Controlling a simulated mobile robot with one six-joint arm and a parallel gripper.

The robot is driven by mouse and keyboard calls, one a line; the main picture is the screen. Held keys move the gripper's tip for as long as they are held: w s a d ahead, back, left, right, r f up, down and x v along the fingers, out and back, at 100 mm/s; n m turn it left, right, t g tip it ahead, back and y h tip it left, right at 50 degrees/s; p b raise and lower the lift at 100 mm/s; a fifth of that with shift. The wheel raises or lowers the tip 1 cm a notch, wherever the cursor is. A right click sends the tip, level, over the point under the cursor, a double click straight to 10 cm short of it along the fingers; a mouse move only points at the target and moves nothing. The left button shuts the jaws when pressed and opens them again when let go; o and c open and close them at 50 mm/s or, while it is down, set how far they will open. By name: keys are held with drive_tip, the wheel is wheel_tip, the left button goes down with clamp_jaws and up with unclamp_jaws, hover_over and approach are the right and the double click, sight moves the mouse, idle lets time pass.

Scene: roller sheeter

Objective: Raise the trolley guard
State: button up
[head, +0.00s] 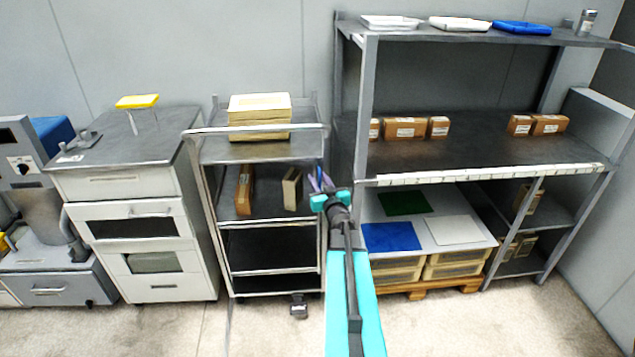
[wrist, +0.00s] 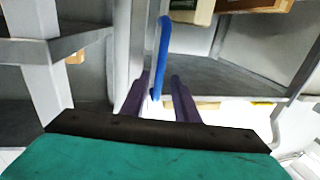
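The grey trolley (head: 275,272) stands mid-picture in the head view, with a pale bar (head: 210,131) across its top front. I cannot tell which part is the guard. A thin blue bar (head: 320,173) stands by the trolley's right post, partly hidden by my gripper. In the wrist view the blue bar (wrist: 162,50) stands nearly upright, its lower end between my two purple fingers. My gripper (head: 319,184) points at the trolley's right side. In the wrist view my gripper (wrist: 158,90) has its fingers apart, with gaps beside the bar; contact is not clear.
A grey rack (head: 365,100) is close on the right. A drawer cabinet (head: 140,240) stands left. Floor (head: 200,330) in front is mostly clear.

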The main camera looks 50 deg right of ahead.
drive_tip(key=shift+s, duration=0.2)
drive_tip(key=shift+s+a, duration=0.15)
drive_tip(key=shift+s, duration=0.2)
drive_tip(key=p+v, duration=0.7)
drive_tip(key=v, duration=0.5)
drive_tip(key=shift+s+a, duration=0.2)
drive_tip(key=shift+a, duration=0.05)
idle(0.5)
drive_tip(key=shift+a+f, duration=0.1)
idle(0.6)
